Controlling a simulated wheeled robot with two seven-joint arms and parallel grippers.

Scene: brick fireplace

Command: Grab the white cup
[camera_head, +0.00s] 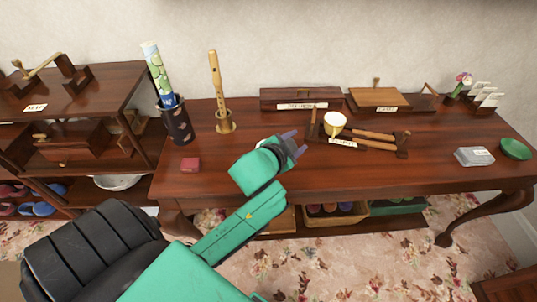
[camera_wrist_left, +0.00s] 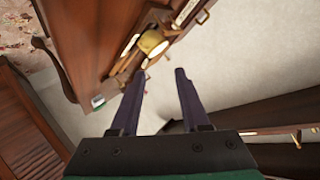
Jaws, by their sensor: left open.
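The white cup (camera_head: 335,118) stands upright on the dark wooden table, beside a rack of wooden-handled tools. Its inside is white and its outer side looks gold. It also shows in the left wrist view (camera_wrist_left: 152,43), beyond the fingertips and nearer the left finger. My left gripper (camera_head: 297,142) is open and empty, above the table's front part, to the left of the cup and apart from it. Its two dark fingers show spread in the left wrist view (camera_wrist_left: 160,73). My right gripper is not in view.
The tool rack (camera_head: 370,135) lies close at the cup's right. A wooden box (camera_head: 300,98) stands behind. A flute in a holder (camera_head: 224,120) and a dark canister (camera_head: 177,124) stand to the left. The table's right front is mostly clear.

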